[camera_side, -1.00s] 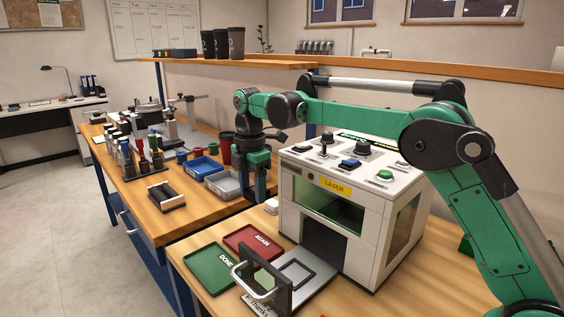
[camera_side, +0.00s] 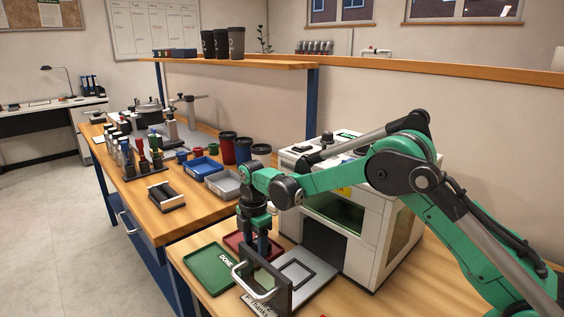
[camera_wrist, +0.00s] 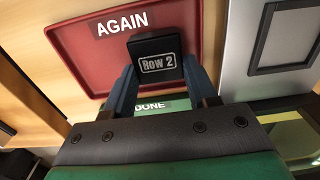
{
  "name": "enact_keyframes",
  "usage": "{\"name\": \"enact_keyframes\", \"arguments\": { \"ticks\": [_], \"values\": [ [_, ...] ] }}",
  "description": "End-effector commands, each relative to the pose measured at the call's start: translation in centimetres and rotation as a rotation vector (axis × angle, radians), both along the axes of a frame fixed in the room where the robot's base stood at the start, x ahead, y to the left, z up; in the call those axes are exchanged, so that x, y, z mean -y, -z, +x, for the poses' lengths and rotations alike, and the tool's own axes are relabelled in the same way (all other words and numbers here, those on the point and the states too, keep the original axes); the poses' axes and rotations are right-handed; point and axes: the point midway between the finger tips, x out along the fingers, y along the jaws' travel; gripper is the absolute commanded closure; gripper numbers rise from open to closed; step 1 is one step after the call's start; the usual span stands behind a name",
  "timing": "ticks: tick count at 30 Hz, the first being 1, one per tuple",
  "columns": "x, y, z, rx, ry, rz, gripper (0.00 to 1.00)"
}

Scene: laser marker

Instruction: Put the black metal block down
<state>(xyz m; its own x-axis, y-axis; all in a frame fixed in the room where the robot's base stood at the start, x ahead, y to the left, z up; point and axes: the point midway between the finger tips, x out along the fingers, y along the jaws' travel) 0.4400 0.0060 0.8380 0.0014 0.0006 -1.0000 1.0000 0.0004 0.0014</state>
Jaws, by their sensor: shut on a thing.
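My gripper (camera_side: 256,246) points down over the red AGAIN tray (camera_side: 233,240) in the side view. In the wrist view my gripper (camera_wrist: 161,78) is shut on the black metal block (camera_wrist: 157,46), which bears a "Row 2" mark. The block lies in front of the red tray (camera_wrist: 75,50) there, below and right of the AGAIN label. I cannot tell whether it touches the tray floor. In the side view the block is hidden behind my fingers and the upright door.
The green DONE tray (camera_side: 208,270) lies left of the red one. The upright dark door with a pale handle (camera_side: 258,288) stands close in front of my gripper. The grey plate with a square frame (camera_side: 310,265) and the white laser machine (camera_side: 370,225) are to the right.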

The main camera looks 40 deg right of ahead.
Motion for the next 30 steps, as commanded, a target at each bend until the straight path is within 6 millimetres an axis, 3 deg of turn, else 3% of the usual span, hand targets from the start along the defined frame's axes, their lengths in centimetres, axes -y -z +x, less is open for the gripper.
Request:
{"name": "enact_keyframes", "arguments": {
  "ticks": [5,6,15,19,30],
  "values": [
    [0.0,0.3,0.0,0.0,0.0,0.0,1.0],
    [0.0,0.3,0.0,0.0,0.0,0.0,0.37],
    [0.0,0.2,0.0,0.0,0.0,0.0,0.35],
    [0.0,-0.7,0.0,0.0,0.0,0.0,0.35],
    [0.0,-8.7,0.0,0.0,0.0,0.0,0.35]
  ]
}}
